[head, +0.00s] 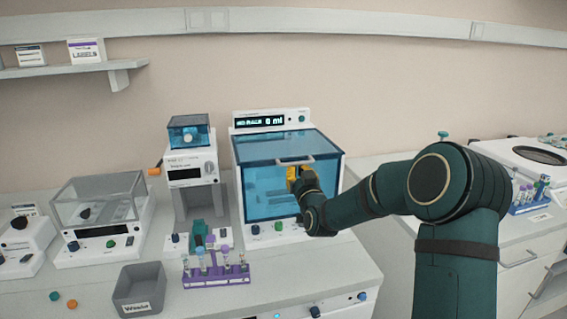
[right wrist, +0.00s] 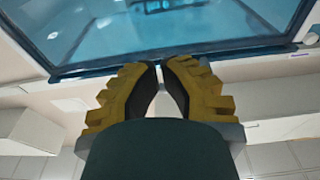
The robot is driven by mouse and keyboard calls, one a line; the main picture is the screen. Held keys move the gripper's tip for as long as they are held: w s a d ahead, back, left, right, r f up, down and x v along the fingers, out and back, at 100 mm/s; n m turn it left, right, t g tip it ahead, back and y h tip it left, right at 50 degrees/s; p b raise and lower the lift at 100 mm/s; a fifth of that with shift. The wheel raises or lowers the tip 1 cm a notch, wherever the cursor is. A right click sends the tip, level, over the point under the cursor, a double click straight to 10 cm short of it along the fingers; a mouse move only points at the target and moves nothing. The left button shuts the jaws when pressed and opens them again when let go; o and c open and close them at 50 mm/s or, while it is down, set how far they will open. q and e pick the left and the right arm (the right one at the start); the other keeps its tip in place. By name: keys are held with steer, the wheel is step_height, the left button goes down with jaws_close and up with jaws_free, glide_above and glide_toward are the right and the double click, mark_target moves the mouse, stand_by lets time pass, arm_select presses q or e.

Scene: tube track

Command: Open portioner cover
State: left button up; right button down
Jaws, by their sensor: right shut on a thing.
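The portioner (head: 239,202) is a white box with a blue see-through cover (head: 262,186) and a display reading 0 ml. The cover looks closed, with its front panel down. A pale handle (head: 294,159) runs along the cover's top front edge. My right gripper (head: 295,172), with yellow fingers, is at this handle, in front of the cover. The fingertips hide part of the bar. My left gripper is not in view.
Left of the portioner stand a white device with a small blue hood (head: 189,134) and a balance with a clear box (head: 100,198). A purple tube rack (head: 216,277) and a grey waste bin (head: 139,289) stand in front. Bare bench (head: 310,272) lies front right.

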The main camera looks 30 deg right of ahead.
step_height(320, 180, up, 6)
steer(key=p, duration=0.1)
stand_by(0.5)
steer(key=shift+w+d+r+p, duration=0.1)
steer(key=shift+w+r+p, duration=0.15)
steer(key=shift+r, duration=0.4)
steer(key=shift+w+r+p, duration=0.1)
steer(key=shift+r+p, duration=0.3)
steer(key=shift+r, duration=0.2)
steer(key=shift+w+d+r+p, duration=0.1)
steer(key=shift+w+r+p, duration=0.15)
steer(key=shift+r, duration=0.4)
steer(key=r, duration=0.1)
steer(key=w+r+p, duration=0.1)
steer(key=r, duration=0.1)
steer(key=shift+w+d, duration=0.1)
steer(key=shift+w, duration=0.05)
